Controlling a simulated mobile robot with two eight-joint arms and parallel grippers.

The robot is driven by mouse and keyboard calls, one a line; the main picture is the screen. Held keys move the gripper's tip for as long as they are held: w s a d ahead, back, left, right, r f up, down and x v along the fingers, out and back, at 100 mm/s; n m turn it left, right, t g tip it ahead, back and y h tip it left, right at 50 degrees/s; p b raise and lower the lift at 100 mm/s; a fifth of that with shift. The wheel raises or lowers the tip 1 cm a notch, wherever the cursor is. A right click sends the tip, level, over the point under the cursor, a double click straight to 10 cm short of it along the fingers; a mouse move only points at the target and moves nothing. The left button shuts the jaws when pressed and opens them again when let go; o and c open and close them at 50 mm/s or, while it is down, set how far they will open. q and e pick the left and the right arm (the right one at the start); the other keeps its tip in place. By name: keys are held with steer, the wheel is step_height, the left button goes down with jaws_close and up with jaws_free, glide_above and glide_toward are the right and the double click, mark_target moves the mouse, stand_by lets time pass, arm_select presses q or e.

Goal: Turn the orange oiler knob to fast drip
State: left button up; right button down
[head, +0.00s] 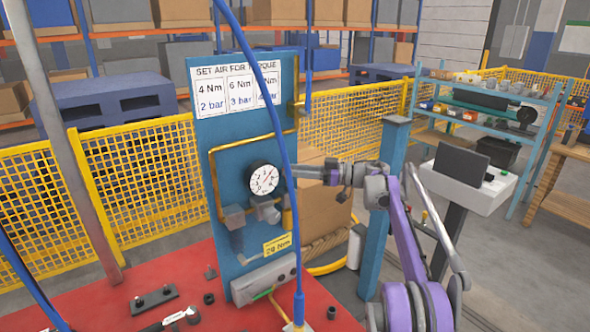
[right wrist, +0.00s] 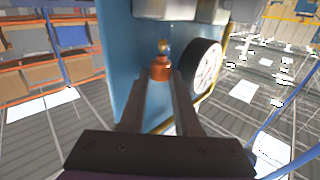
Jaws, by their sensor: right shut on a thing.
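The orange oiler knob (right wrist: 160,70) shows in the right wrist view between the fingertips of my right gripper (right wrist: 158,80), with a small brass-coloured part beyond it. The gripper is shut on the knob. In the head view my right gripper (head: 302,172) reaches in from the right to the edge of the blue panel (head: 205,150), beside the round white gauge (head: 263,178). The knob cannot be made out there, and the fingertips are hard to see. My left gripper is not in view.
The gauge (right wrist: 205,66) is close to the right finger in the wrist view. A blue hose (head: 272,95) hangs in front of the panel. A yellow pipe (head: 214,185) runs along it.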

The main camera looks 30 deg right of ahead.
steer(key=c, duration=0.7)
jaws_free()
steer(key=shift+o, duration=0.4)
steer(key=shift+s+r, duration=0.1)
